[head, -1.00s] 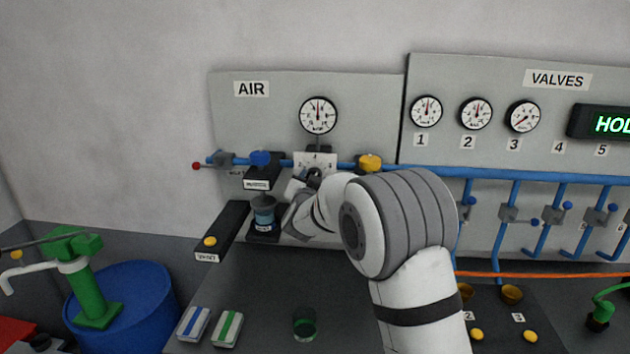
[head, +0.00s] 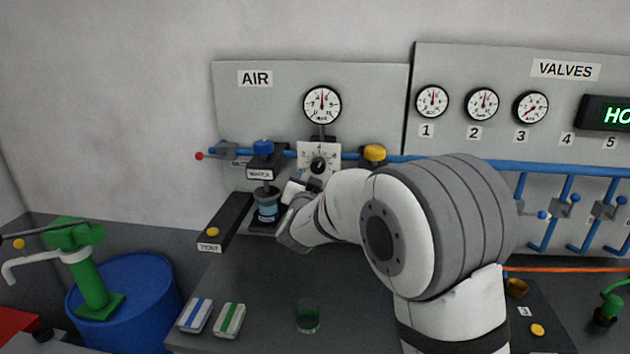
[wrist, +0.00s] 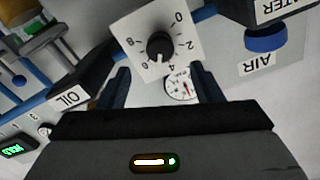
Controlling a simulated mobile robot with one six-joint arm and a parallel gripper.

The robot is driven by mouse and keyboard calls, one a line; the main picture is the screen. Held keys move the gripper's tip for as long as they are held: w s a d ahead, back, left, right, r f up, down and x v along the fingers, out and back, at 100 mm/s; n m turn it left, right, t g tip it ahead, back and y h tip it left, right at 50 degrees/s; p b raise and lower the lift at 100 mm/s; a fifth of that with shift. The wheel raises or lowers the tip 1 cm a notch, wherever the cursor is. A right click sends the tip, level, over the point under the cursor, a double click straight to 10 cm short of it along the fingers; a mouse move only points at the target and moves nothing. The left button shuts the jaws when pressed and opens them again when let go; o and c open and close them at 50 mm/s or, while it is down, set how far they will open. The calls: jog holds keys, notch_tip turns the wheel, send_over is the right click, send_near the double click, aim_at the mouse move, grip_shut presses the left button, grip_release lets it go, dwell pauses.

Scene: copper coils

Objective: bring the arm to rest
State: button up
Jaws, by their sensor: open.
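My arm reaches in from the lower right in the head view, with its wrist (head: 300,225) close to the AIR panel, by the blue canister. My gripper's fingertips are hidden behind the wrist there. In the wrist view my gripper (wrist: 160,85) has its two dark fingers apart, with nothing held between them. Beyond them is a white dial plate with a black knob (wrist: 160,46), which also shows in the head view as the dial plate (head: 319,158). The fingers look apart from the knob.
The AIR panel (head: 280,85) carries a gauge (head: 322,105) and a blue pipe with valves. A blue canister (head: 267,203) stands left of my wrist. On the bench are a green glass (head: 307,317) and two small boxes (head: 229,320). A blue barrel (head: 140,300) stands at left.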

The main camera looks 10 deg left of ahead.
jog(key=shift+s, duration=0.15)
jog(key=s+d+f+n+g, duration=0.1)
jog(key=s+d+f+g, duration=0.2)
jog(key=s, duration=1)
jog(key=s+d+f+n+g, duration=0.2)
jog(key=s+d+g, duration=0.5)
jog(key=s+d, duration=0.5)
jog(key=s+d+f+n+g, duration=0.1)
jog(key=s+d+f+g, duration=0.3)
jog(key=s+d, duration=0.4)
jog(key=s, duration=0.5)
jog(key=shift+s+n+g+y, duration=0.3)
jog(key=shift+s+g, duration=0.1)
